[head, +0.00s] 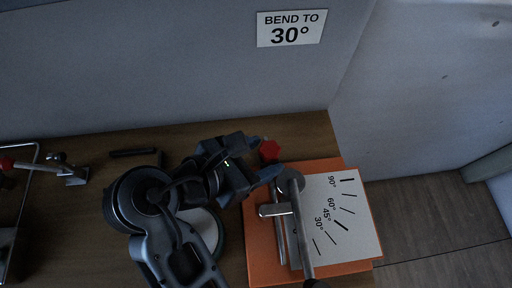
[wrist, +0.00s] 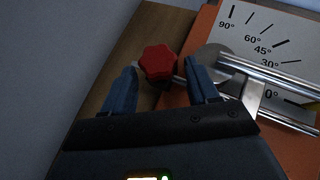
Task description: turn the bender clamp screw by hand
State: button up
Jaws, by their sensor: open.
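The bender clamp screw has a red lobed knob (head: 269,150) at the upper left corner of the orange bender plate (head: 258,240). In the wrist view the red knob (wrist: 158,62) lies between and just beyond the fingertips of my gripper (wrist: 161,75). My gripper (head: 266,157) is open, with its blue fingers on either side of the knob. I cannot tell whether a finger touches it. The bender's angle scale (head: 340,215) is marked from 0° to 90°. A metal bending arm (head: 298,225) and rods lie across the plate.
A sign (head: 291,28) on the wall reads "BEND TO 30°". The wooden bench (head: 95,205) carries a toggle clamp with a red handle (head: 8,164) at the left and a black bar (head: 134,152). A round pale disc (head: 208,228) is partly hidden behind my arm.

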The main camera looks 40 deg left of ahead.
jog(key=d+v, duration=0.1)
jog(key=v, duration=0.5)
jog(key=shift+a, duration=0.45)
dwell(0.4)
